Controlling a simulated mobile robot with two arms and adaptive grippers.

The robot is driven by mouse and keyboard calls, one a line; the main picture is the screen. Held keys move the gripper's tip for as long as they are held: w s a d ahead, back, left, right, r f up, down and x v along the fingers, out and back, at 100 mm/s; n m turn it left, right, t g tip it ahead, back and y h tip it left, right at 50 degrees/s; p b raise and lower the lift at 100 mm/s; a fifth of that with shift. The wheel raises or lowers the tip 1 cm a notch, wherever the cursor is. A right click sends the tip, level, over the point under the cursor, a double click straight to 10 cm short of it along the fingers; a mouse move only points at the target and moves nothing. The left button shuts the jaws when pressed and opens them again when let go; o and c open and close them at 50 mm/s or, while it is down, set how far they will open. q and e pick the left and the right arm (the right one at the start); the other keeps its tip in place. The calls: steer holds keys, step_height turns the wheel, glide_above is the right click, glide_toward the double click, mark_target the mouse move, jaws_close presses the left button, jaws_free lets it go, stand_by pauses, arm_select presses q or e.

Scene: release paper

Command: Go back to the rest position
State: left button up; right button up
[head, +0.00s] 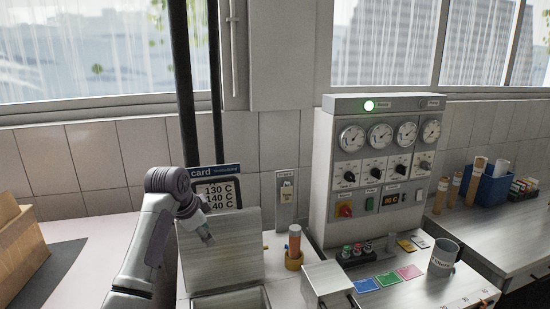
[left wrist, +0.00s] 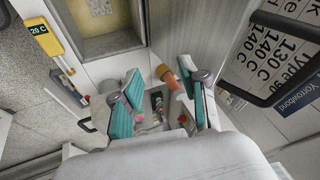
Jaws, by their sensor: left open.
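An orange cylinder (left wrist: 172,82) also shows beyond the fingers in the left wrist view. My right gripper is not in view.
A temperature card sign (head: 218,195) stands behind the gripper. A grey panel with gauges (head: 375,165) stands at centre right. Coloured cards (head: 388,279) and a mug (head: 443,258) lie in front of it. A cardboard box (head: 22,245) is at far left. Pale bench lies between.

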arm_select(q)
steer(key=s+a+f+n+g+y, duration=0.1)
steer(key=s+f+n, duration=0.1)
steer(key=s+f, duration=0.7)
steer(key=s+f+n, duration=0.2)
steer(key=s+f, duration=0.5)
steer(key=f, duration=0.4)
steer(key=s+a+f+n+y, duration=0.1)
steer(key=s+f+n, duration=0.15)
steer(key=s, duration=1.25)
steer(key=s+a+f+n, duration=0.15)
steer(key=s+n, duration=0.25)
steer(key=s, duration=1)
step_height(320, 180, down, 31)
steer(key=s+g+b, duration=0.2)
steer(key=b, duration=0.4)
steer(key=s+a+f+b, duration=0.1)
steer(key=s+f+b, duration=0.1)
steer(key=s+f, duration=0.6)
steer(key=s+a+f+g+b, duration=0.1)
steer(key=s+f+b, duration=0.1)
steer(key=s+f, duration=0.6)
step_height(320, 180, down, 6)
steer(key=shift+s+r+m+b, duration=0.2)
steer(key=shift+m+b, duration=0.1)
steer(key=shift+m, duration=0.05)
